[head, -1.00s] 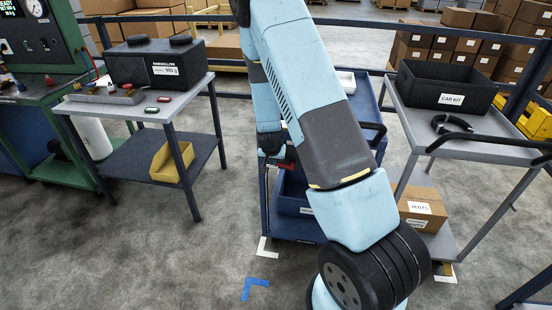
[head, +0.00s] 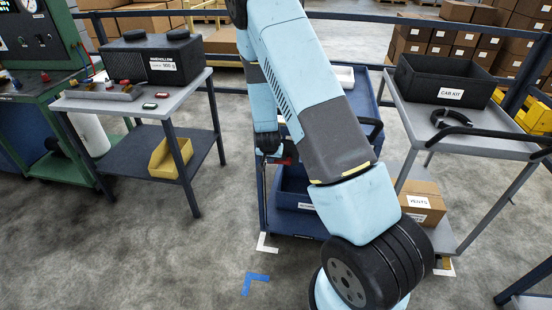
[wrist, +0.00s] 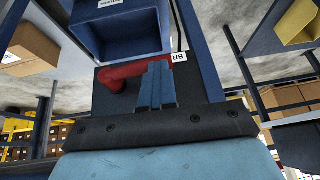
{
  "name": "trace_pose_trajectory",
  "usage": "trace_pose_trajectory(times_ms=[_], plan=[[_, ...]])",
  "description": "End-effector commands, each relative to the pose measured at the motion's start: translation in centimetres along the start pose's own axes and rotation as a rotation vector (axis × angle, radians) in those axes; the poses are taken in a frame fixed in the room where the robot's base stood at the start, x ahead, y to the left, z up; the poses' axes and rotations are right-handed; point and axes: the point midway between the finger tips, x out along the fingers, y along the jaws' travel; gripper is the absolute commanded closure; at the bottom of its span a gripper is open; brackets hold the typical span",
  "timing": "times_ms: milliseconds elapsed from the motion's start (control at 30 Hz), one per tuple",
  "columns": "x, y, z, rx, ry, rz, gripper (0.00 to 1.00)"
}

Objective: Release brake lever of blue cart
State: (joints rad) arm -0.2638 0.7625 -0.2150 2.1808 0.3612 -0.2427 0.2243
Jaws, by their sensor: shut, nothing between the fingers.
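The blue cart (head: 368,103) stands in the middle of the head view, partly hidden behind my arm. Its red brake lever (head: 285,161) shows only as a small piece beside my gripper (head: 268,148). In the wrist view the red lever (wrist: 120,74) lies across a dark plate, its rounded end at the left. My gripper (wrist: 158,72) is shut and empty. Its fingertips overlap the lever's right part in the picture and hide some of it; I cannot tell whether they touch. A white label (wrist: 180,57) beginning "BR" is right of the fingertips.
A blue bin (wrist: 120,30) sits on the cart's lower shelf, near the lever. A grey trolley with a "CAB KIT" bin (head: 445,82) stands close at the right. A table (head: 135,107) with a black box is at the left. Open floor (head: 150,250) lies at the front left.

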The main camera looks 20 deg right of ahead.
Motion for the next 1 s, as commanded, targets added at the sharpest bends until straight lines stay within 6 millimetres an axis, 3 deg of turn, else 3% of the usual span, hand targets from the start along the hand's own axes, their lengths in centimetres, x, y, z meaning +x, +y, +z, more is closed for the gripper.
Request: trace_pose_trajectory(times_ms=[33, 333, 633, 1000], plan=[[0.4, 0.4, 1.4, -0.005, -0.028, 0.011, 1.0], [-0.1, 0.4, 1.1, -0.004, -0.027, 0.011, 1.0], [-4.0, 0.4, -0.9, 0.004, -0.004, 0.003, 1.0], [-5.9, -2.8, -0.3, 0.006, 0.0, 0.004, 1.0]])
